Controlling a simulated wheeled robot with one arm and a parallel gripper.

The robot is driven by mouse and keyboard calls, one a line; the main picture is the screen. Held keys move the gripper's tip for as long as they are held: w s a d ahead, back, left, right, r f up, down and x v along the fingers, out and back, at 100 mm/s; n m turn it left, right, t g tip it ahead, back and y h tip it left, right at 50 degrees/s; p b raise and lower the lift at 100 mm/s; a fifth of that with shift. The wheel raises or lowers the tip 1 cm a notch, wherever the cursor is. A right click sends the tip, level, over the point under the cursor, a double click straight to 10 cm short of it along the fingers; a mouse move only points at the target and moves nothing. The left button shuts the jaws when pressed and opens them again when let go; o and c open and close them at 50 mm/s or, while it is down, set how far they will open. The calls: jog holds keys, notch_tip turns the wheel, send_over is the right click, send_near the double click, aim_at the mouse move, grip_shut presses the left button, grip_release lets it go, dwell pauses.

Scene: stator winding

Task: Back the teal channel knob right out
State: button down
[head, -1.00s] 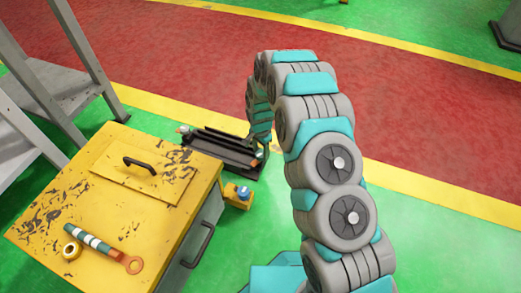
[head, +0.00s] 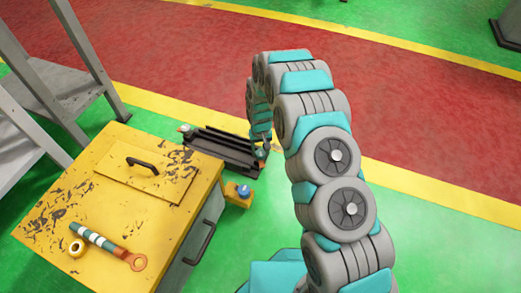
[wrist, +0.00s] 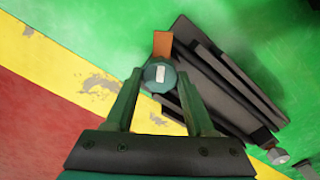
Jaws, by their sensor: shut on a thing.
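The teal knob (wrist: 160,77) sits at one end of a dark channel fixture (wrist: 228,82), with a pale mark on its top. My gripper (wrist: 159,84) has one finger on each side of the knob and is shut on it. An orange-brown tab (wrist: 162,44) sticks out just beyond the knob. In the head view the channel (head: 222,150) lies low by the yellow cabinet, and the teal knob (head: 261,154) shows at its right end below my arm's tip. The fingertips are too small to make out there.
A second, greyish knob (wrist: 278,156) is at the channel's other end. Green floor is clear at right.

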aim_at(261, 153)
jog(key=n, duration=0.5)
jog(key=shift+f+n, duration=0.15)
jog(key=shift+n, duration=0.15)
jog(key=n, duration=0.5)
jog(key=shift+b, duration=0.3)
jog(key=shift+n, duration=0.3)
jog(key=shift+c, duration=1.4)
grip_release()
jog(key=shift+r+p, duration=0.45)
jog(key=shift+r, duration=3.5)
